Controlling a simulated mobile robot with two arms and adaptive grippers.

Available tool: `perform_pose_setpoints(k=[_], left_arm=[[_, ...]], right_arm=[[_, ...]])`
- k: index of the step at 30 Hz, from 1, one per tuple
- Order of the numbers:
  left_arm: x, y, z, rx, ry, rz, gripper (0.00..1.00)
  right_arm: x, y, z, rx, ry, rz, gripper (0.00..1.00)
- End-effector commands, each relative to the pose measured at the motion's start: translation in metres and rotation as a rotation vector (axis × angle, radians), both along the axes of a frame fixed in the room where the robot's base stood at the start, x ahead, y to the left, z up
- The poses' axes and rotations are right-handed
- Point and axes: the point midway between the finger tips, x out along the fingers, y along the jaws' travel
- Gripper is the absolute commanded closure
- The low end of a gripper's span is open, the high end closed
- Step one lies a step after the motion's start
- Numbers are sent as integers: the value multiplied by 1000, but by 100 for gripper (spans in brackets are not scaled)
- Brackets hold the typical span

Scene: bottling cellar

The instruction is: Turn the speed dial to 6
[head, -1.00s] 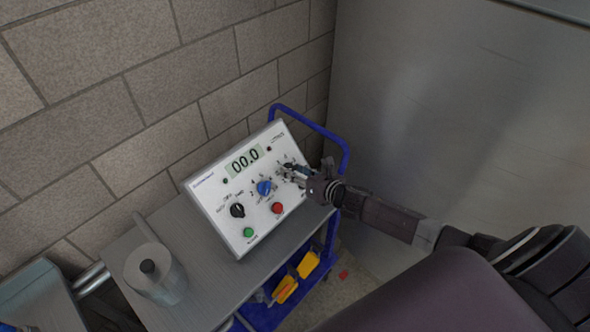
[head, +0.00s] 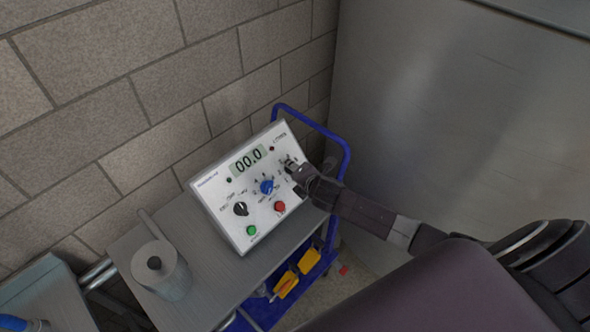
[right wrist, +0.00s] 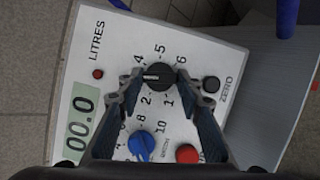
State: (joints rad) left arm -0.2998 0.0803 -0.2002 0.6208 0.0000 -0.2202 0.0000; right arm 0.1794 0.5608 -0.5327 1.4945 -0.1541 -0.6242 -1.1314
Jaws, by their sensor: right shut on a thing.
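A white control box (head: 228,213) with a sloped face stands on the cart and shows 00.0 on its display (head: 248,160). My right gripper (head: 290,165) is at the upper right of its face. In the right wrist view its fingers (right wrist: 160,88) are shut on a black dial (right wrist: 157,75), one on each side. Numbers 1, 2, 4, 5 and 6 show around it. The dial's white line points left, between 2 and 4, where a finger covers the scale. The dial's name is not readable. My left gripper is not in view.
Beside the dial are a blue knob (right wrist: 141,146), a red button (right wrist: 187,154) and a black ZERO button (right wrist: 211,84). Another black knob (head: 240,209) and a green button (head: 251,230) are lower left. A metal canister (head: 163,272) shares the cart, which has a blue handle (head: 345,150).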

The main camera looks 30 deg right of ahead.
Motion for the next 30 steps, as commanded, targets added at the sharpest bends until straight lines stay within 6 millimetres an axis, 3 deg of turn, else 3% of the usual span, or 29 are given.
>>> perform_pose_setpoints(k=[30], left_arm=[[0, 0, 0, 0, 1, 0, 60]], right_arm=[[6, -1, 6, 678, 236, -648, 91]])
